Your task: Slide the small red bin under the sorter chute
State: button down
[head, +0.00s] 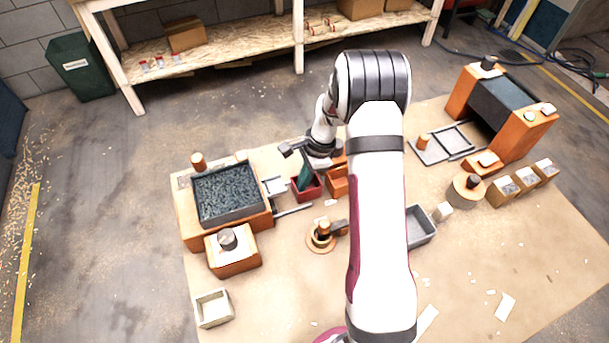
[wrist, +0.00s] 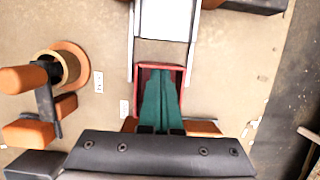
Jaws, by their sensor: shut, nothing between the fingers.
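The small red bin (head: 308,192) stands on the tan mat to the right of the sorter (head: 228,195), an orange machine with a dark, filled tray. The sorter's pale chute (head: 274,186) points toward the bin, with metal rails (head: 293,210) beside it. In the wrist view, the chute (wrist: 166,18) lies beyond the bin (wrist: 140,75), whose far edge is near the rail ends; a gap of bare mat separates them. My gripper (head: 304,182) is shut and empty. Its teal fingers (wrist: 164,76) point down into the bin's opening; whether they touch its walls cannot be told.
An orange block or bin (head: 338,182) stands close to the red bin's right, partly behind my arm. An orange, round-based fixture (head: 322,236) stands in front. A grey bin (head: 421,226) is to the right. Bare mat lies between the rails.

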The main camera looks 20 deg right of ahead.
jog(key=shift+a, duration=0.15)
jog(key=shift+a, duration=1.35)
jog(key=v, duration=0.9)
send_near(315, 181)
jog(key=a+f, duration=0.1)
jog(key=f, duration=0.1)
jog(key=s+a+f, duration=0.1)
jog(key=f, duration=0.1)
jog(key=a+f, duration=0.1)
jog(key=f, duration=0.2)
jog(key=shift+s+a, duration=0.25)
jog(key=shift+a, duration=0.05)
jog(key=shift+a, duration=0.1)
